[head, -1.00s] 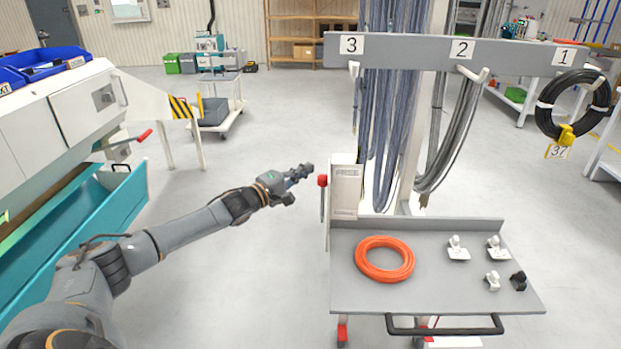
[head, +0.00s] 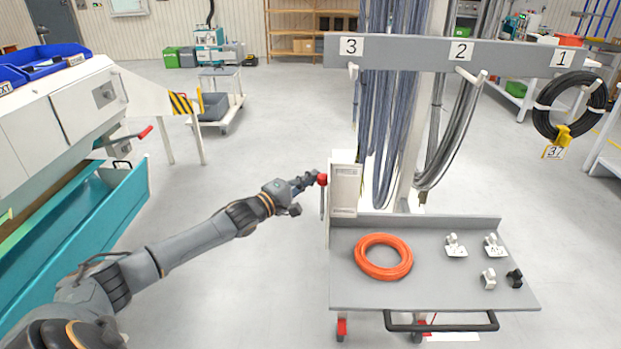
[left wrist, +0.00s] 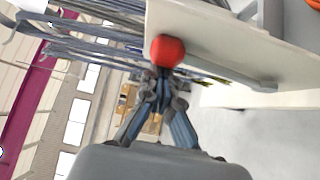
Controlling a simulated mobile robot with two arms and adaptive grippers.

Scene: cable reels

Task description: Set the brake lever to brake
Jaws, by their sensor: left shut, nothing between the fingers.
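The brake lever is a thin grey bar (head: 322,205) with a red knob (head: 322,180) on top, on the left side of a white box (head: 345,188) on the cart. In the head view it stands upright. My left gripper (head: 311,179) is shut and empty, its fingertips at the left side of the knob. In the left wrist view the red knob (left wrist: 168,51) is just beyond the closed fingertips (left wrist: 163,78), touching or almost touching. The lever bar (left wrist: 225,70) runs to the right along the white panel. My right gripper is not in view.
The cart's grey tray (head: 350,295) holds an orange cable coil (head: 384,257) and several small fittings. Cables hang from the numbered rail (head: 410,50) above. A teal bin (head: 125,210) stands at the left. The floor left of the cart is clear.

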